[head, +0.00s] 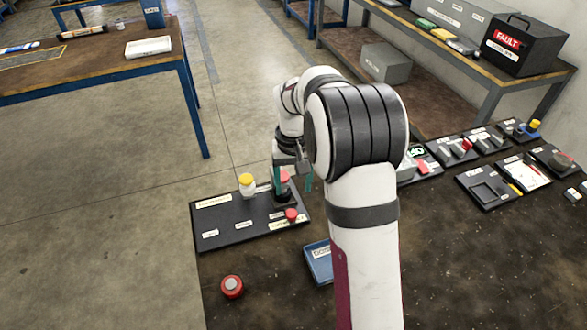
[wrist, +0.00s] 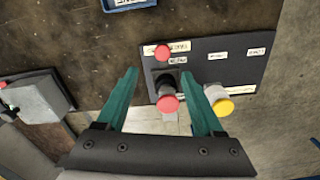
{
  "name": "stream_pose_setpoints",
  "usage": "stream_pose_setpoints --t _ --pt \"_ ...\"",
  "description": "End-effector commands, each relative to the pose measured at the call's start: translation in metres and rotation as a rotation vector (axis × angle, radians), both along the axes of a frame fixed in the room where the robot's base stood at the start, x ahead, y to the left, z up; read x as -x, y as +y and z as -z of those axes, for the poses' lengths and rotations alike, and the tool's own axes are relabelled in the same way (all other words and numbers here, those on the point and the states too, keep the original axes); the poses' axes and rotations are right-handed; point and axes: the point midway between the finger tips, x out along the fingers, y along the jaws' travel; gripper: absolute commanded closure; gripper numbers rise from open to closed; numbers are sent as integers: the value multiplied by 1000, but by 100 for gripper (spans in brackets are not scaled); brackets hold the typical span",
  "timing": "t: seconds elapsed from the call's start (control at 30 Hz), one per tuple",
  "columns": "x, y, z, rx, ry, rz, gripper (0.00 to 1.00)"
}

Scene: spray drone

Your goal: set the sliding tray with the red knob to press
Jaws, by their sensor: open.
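A black panel (head: 228,229) with white labels lies at the table's left corner; it also shows in the wrist view (wrist: 235,66). A taller red knob (head: 285,176) stands on a dark post there, and in the wrist view the red knob (wrist: 168,103) lies between my fingers. A lower red knob (head: 291,214) sits near the panel's edge and also shows in the wrist view (wrist: 162,52). My gripper (head: 292,182) is open over the panel, its teal fingers on either side of the taller knob. The labels are too small to read, and the tray's outline is unclear.
A yellow-topped white post (head: 247,187) stands close beside the taller red knob; its yellow top (wrist: 224,107) is near one finger. A round red button (head: 232,287) and a blue bin (head: 318,262) are nearby. Several devices line the table's right side.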

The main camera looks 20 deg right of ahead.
Motion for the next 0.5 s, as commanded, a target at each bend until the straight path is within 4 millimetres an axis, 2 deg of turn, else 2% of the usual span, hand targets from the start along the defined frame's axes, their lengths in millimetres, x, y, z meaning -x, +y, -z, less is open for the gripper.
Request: stream_pose_setpoints --t 0.03,0.1,0.2,0.33,0.5 --pt "-1 0 -15 0 -5 2 31" --pt "-1 0 -32 1 -4 1 31" --pt "0 0 -49 0 -2 0 31" --pt "0 0 -60 0 0 1 31" --pt "0 0 -61 0 1 1 31"
